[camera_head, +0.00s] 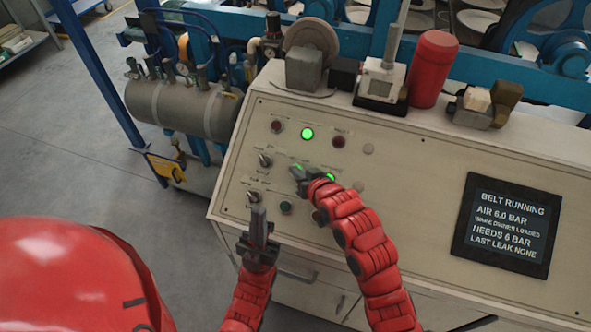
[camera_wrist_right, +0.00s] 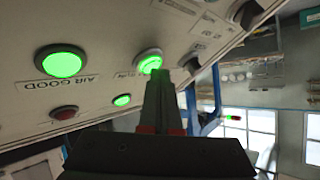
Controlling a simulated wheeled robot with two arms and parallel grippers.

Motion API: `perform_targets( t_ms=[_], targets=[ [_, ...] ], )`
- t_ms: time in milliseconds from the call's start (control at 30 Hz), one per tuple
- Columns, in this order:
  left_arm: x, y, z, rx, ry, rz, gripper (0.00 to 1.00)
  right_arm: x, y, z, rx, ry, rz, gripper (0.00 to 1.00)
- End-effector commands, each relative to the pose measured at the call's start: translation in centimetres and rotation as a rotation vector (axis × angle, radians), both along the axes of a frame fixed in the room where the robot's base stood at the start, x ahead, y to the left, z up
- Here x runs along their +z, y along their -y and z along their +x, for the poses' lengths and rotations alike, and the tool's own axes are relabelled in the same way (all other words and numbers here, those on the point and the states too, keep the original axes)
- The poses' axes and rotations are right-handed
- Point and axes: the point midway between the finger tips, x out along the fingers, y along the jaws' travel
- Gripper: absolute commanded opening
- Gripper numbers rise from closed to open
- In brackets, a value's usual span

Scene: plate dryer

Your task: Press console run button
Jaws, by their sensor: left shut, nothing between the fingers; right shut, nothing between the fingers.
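The console panel (camera_head: 232,150) is cream with lamps, buttons and knobs. My right gripper (camera_head: 298,171) is shut and empty, its tips at a green-lit button or lamp mid-panel. In the right wrist view the shut fingers (camera_wrist_right: 160,76) overlap the lower edge of a green-lit round button (camera_wrist_right: 149,60). I cannot tell whether they touch it, and its label is unreadable, so I cannot say it is the run button. Another green light (camera_head: 330,177) shows just right of the gripper. My left gripper (camera_head: 258,215) is shut and empty, near the panel's lower left knob (camera_head: 253,196).
A green lamp (camera_head: 307,133) is lit above; "AIR GOOD" labels a lit lamp (camera_wrist_right: 61,61) in the wrist view. The screen (camera_head: 507,224) reads "BELT RUNNING", "AIR 6.0 BAR". A red cylinder (camera_head: 433,69) stands on the console top. A tank (camera_head: 185,108) is left.

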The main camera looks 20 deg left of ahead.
Motion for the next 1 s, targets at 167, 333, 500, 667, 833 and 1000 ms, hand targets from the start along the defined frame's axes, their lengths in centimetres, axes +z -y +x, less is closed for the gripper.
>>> perform_targets(
  t_ms=[167, 333, 500, 667, 833, 1000],
  targets=[
    [0.0, 0.0, 0.0, 0.0, 0.0, 0.0, 0.0, -0.1, 0.0, 0.0, -0.001, -0.001, -0.001, 0.0],
    [0.0, 0.0, 0.0, 0.0, 0.0, 0.0, 0.0, 0.0, 0.0, -0.1, 0.0, -0.002, -0.001, 0.0],
    [0.2, 0.0, 0.0, 0.0, 0.0, 0.0, 0.0, 0.7, 0.0, -0.4, 0.001, 0.001, 0.001, 0.0],
    [0.3, 0.0, 0.0, 0.0, 0.0, 0.0, 0.0, 1.3, -0.1, -0.8, 0.0, -0.002, 0.001, 0.0],
    [0.3, 0.0, 0.0, 0.0, 0.0, 0.0, 0.0, 1.3, 0.0, -0.9, 0.0, -0.004, -0.001, 0.0],
    [0.3, 0.0, 0.0, 0.0, 0.0, 0.0, 0.0, 1.4, 0.0, -0.9, 0.0, -0.002, -0.001, 0.0]
  ],
)
